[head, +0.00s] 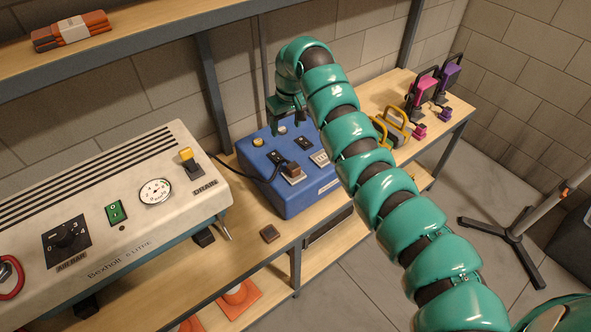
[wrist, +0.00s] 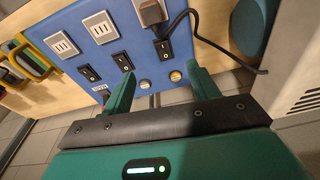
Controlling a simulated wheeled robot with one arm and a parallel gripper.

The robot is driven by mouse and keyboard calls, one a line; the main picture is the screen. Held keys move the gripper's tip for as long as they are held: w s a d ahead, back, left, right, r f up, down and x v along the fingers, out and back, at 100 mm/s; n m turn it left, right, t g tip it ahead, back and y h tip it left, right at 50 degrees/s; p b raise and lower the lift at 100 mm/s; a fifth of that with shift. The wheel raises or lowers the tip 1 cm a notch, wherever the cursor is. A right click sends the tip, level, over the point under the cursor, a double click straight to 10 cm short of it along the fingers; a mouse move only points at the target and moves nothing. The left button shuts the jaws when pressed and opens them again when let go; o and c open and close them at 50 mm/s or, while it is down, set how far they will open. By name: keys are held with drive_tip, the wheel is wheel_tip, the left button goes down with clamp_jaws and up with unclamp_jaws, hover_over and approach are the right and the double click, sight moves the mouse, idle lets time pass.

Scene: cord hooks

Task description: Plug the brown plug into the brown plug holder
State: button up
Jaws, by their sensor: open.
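The brown plug (head: 292,170) sits in a white socket on the sloped top of the blue box (head: 325,196). Its black cord runs left off the box. In the wrist view the brown plug (wrist: 152,12) is at the top edge, partly cut off. My gripper (head: 288,118) is open and empty above the back of the blue box, apart from the plug. In the wrist view its two fingers (wrist: 160,92) are spread below the plug. A small brown block (head: 270,233) lies on the table left of the box; I cannot tell whether it is the brown plug holder.
A white machine (head: 120,210) with knobs stands left. Yellow-handled items (head: 392,128), a pink holder (head: 421,92) and a purple holder (head: 447,80) stand right on the table. A shelf (head: 130,50) runs above. Free tabletop (head: 245,205) lies between machine and box.

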drive_tip(key=s+r, duration=0.1)
drive_tip(key=s+d+g+h, duration=0.1)
drive_tip(key=s, duration=0.1)
drive_tip(key=shift+d+r, duration=0.15)
drive_tip(key=shift+r, duration=0.2)
drive_tip(key=shift+w, duration=0.1)
drive_tip(key=b, duration=0.1)
hover_over(292, 166)
wheel_tip(292, 166, down, 10)
drive_tip(key=shift+f, duration=0.2)
drive_tip(key=shift+f+p, duration=0.3)
drive_tip(key=shift+f, duration=0.6)
